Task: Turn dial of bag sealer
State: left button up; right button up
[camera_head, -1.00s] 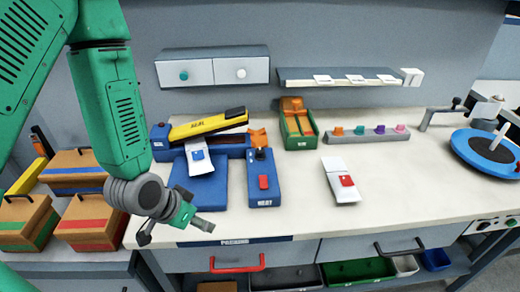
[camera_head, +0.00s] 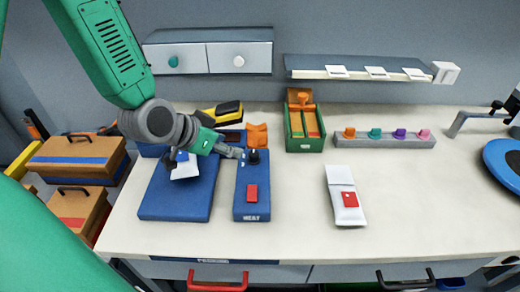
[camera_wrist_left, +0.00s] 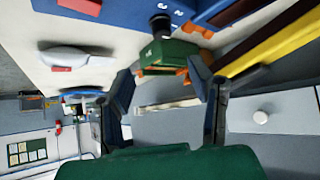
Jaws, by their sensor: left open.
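The bag sealer stands at the left of the bench, with a yellow and black arm (camera_head: 222,112) at the back. A blue box marked HEAT (camera_head: 252,190) carries a small black dial (camera_head: 254,156) on top and a red switch in front. My left gripper (camera_head: 228,150) is open, just left of the dial at about its height in the picture. In the left wrist view the dial (camera_wrist_left: 160,25) shows above the gap between the two spread fingers (camera_wrist_left: 165,85). I cannot tell whether a finger touches it. My right gripper is not in view.
A blue plate (camera_head: 180,195) with a white pouch (camera_head: 185,167) lies below my left wrist. A green tray (camera_head: 304,125), a rack of coloured knobs (camera_head: 384,142) and a white bag with a red label (camera_head: 344,195) stand to the right. The bench front is clear.

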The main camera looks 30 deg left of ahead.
aim_at(252, 154)
pick_arm(q)
jog(key=x, duration=0.7)
jog(key=a+b+x, duration=0.1)
jog(key=x, duration=0.3)
jog(key=shift+f, duration=0.3)
jog(key=shift+w+d+f, duration=0.3)
jog(key=shift+w+d, duration=0.1)
jog(key=shift+d, duration=0.2)
jog(key=shift+a, duration=0.3)
grip_shut()
